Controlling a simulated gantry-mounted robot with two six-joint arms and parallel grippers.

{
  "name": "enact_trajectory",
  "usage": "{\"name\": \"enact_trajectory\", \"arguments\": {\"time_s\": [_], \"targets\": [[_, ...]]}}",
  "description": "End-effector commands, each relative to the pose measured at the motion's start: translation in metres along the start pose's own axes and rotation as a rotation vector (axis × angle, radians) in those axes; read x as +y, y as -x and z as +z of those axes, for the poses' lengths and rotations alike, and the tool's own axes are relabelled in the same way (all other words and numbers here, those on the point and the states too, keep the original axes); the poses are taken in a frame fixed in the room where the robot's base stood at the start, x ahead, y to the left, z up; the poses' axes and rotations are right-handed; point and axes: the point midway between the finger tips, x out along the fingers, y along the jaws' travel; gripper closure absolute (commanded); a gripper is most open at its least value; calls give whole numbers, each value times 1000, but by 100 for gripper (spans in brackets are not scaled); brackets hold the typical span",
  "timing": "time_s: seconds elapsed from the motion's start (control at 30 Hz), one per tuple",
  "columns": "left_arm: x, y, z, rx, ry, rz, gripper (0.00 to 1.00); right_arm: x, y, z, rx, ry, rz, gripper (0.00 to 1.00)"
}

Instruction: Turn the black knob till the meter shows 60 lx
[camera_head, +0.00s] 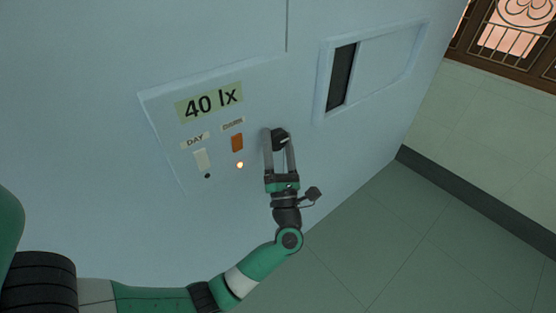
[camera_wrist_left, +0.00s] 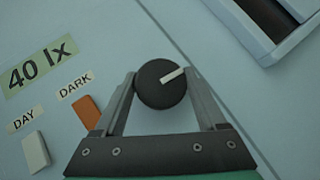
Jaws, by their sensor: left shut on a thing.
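The black knob (camera_head: 281,139) is on the front of a pale blue panel, right of the buttons. It is round with a white pointer line, which points to the upper right in the wrist view (camera_wrist_left: 160,84). My left gripper (camera_head: 279,141) is shut on the knob, with one finger on each side; its fingers also show in the left wrist view (camera_wrist_left: 163,88). The meter (camera_head: 209,101) is a green display that reads 40 lx; it reads the same in the wrist view (camera_wrist_left: 36,72). My right gripper is not in view.
Left of the knob are a white button (camera_head: 202,160) labelled DAY and an orange button (camera_head: 237,143) labelled DARK, with a lit lamp (camera_head: 240,165) below the orange one. A recessed slot with a dark opening (camera_head: 341,77) is at the upper right. Green floor (camera_head: 400,250) lies open at the right.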

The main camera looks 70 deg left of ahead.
Motion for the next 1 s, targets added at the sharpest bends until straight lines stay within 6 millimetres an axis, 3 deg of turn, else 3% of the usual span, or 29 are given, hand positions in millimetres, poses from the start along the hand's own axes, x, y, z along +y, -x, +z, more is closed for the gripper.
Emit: {"name": "enact_trajectory", "arguments": {"time_s": [0.03,0.2,0.6,1.0], "targets": [[-7,5,-6,-2,28,24,82,0,11,10,0,0,0,100],[-5,2,-3,-17,132,130,82,0,18,17,1,0,0,100],[-3,0,-1,-41,309,304,82,0,19,18,1,0,0,100],[-3,0,-2,-46,355,348,82,0,20,18,0,0,0,100]]}}
